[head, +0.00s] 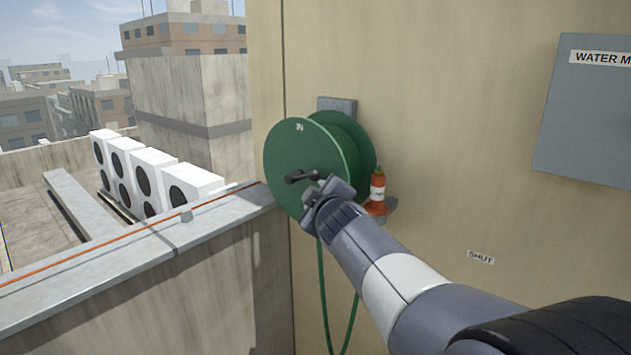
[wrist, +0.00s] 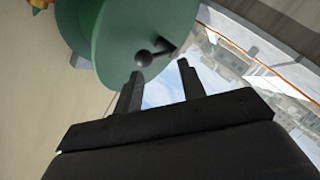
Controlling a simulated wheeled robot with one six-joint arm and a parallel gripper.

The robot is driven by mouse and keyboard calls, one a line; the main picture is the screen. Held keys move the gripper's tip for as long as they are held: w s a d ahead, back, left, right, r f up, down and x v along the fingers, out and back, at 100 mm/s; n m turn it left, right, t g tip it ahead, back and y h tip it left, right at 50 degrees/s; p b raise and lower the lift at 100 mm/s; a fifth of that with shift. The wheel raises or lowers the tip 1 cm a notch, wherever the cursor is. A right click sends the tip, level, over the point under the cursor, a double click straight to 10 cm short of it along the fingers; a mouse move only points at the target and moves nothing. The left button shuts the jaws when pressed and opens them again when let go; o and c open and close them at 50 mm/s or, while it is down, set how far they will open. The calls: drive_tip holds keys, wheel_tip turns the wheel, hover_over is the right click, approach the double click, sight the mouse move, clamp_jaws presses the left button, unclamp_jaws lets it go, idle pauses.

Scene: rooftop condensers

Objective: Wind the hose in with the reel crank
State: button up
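The green hose reel (head: 295,145) is mounted on the beige wall, and its disc fills the top of the wrist view (wrist: 115,40). The dark crank (head: 300,177) sticks out from the disc's middle. Its round knob (wrist: 144,58) shows in the wrist view just beyond my fingertips, nearer the left finger. The green hose (head: 322,290) hangs below the reel in two strands. My gripper (head: 325,192) is in front of the reel, close to the crank. In the wrist view my gripper (wrist: 161,67) is open, with nothing between its fingers.
An orange bottle (head: 377,190) stands on a small bracket right of the reel. A grey water box (head: 590,115) and a "SHUT" label (head: 481,257) are on the wall. A parapet (head: 130,250) with an orange line runs left, with white condensers (head: 150,175) beyond.

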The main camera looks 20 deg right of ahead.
sight(316, 178)
drive_tip(key=w+m, duration=0.2)
drive_tip(key=m, duration=0.1)
drive_tip(key=w+d+m+t, duration=0.1)
drive_tip(key=w+m, duration=0.2)
drive_tip(key=w+d+m+t, duration=0.1)
drive_tip(key=w+m, duration=0.2)
drive_tip(key=shift+r+y, duration=0.4)
idle(0.4)
drive_tip(key=shift+c, duration=0.2)
clamp_jaws()
